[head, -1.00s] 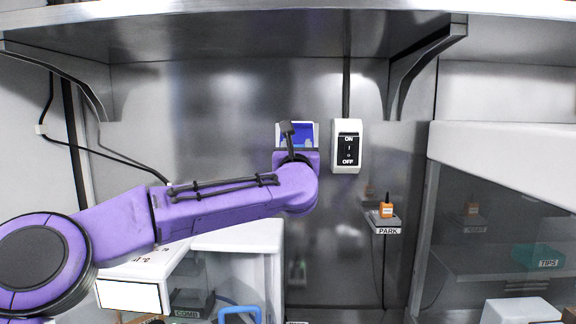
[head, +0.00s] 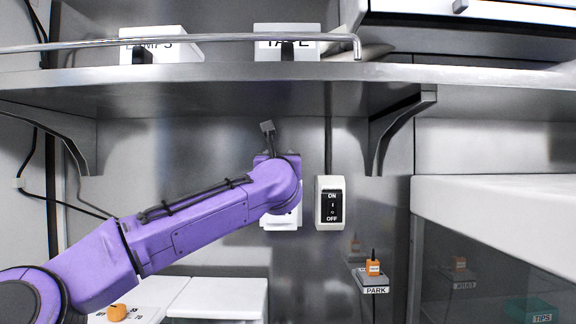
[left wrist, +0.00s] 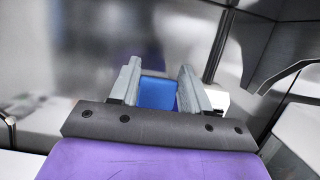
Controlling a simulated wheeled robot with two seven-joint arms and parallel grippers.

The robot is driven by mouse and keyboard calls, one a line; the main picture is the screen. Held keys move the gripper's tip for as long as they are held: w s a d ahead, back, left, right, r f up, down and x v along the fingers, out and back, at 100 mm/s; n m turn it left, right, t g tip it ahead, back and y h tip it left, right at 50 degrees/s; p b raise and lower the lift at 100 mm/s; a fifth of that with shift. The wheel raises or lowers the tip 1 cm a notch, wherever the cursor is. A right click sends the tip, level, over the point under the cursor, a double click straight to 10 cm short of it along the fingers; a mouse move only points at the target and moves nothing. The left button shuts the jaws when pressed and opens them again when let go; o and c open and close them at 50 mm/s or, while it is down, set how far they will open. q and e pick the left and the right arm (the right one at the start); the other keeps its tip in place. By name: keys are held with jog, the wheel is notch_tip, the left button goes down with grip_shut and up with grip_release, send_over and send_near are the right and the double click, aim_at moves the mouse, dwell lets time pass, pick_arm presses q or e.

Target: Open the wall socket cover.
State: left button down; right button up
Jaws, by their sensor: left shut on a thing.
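The white wall socket (head: 281,223) is on the steel back wall, left of the ON/OFF switch. Only its lower part shows in the head view, below my left wrist. The blue cover (left wrist: 158,93) shows between the fingers in the left wrist view. My left gripper (left wrist: 160,76) is shut on it. In the head view my wrist hides the fingers and most of the cover, and the cover's exact angle cannot be told. My right gripper is in neither view.
The ON/OFF switch (head: 330,204) is close to the right of the socket. A steel shelf (head: 230,78) overhangs above. An orange item (head: 373,267) sits on the small PARK ledge (head: 372,283) at lower right. A white cabinet (head: 500,205) stands at right.

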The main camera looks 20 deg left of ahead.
pick_arm(q)
jog(key=shift+w+a+r, duration=0.2)
jog(key=shift+a+r, duration=0.05)
jog(key=shift+r, duration=0.2)
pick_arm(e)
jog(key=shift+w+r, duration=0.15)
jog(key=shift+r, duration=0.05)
pick_arm(q)
jog(key=shift+r, duration=0.25)
jog(key=c, duration=0.5)
grip_release()
jog(key=shift+w+f, duration=0.1)
jog(key=shift+w+a+f, duration=0.2)
jog(key=shift+w+f, duration=0.2)
jog(key=shift+w, duration=0.2)
jog(key=b+v, duration=0.6)
jog(key=v, duration=0.4)
jog(key=shift+s+d, duration=0.15)
jog(key=shift+s, duration=0.1)
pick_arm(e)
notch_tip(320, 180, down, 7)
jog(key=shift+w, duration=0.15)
pick_arm(q)
jog(key=shift+w, duration=0.1)
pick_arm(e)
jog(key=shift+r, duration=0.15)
